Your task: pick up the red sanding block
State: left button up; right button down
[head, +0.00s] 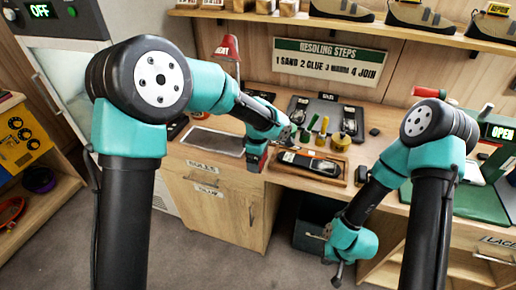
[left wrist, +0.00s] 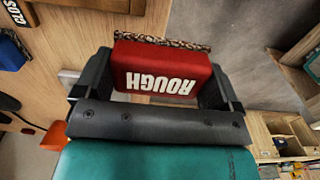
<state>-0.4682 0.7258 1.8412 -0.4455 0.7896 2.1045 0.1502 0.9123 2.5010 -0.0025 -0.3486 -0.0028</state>
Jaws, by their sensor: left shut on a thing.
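The red sanding block (left wrist: 160,70), marked ROUGH in white with a speckled gritty layer along one edge, sits between the two dark fingers of my left gripper (left wrist: 160,85), which is shut on it. The left fingers are mostly hidden there. My right gripper (head: 328,257) hangs low in front of the bench, away from the block. Its fingers look apart, with nothing between them.
On the workbench (head: 196,165) a wooden tray (head: 300,180) holds a dark shoe sole. Behind it stand green-handled tools and a yellow pot (head: 341,141). A grey sheet (head: 212,141) lies at the left. Shoes (head: 340,8) stand on the shelf above. A green machine is at the right.

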pick_arm(q)
jog(key=s, duration=0.7)
jog(key=shift+s+d+r, duration=0.15)
jog(key=shift+s+r, duration=0.2)
jog(key=o, duration=0.4)
jog(key=shift+c, duration=1.4)
jog(key=shift+w, duration=0.1)
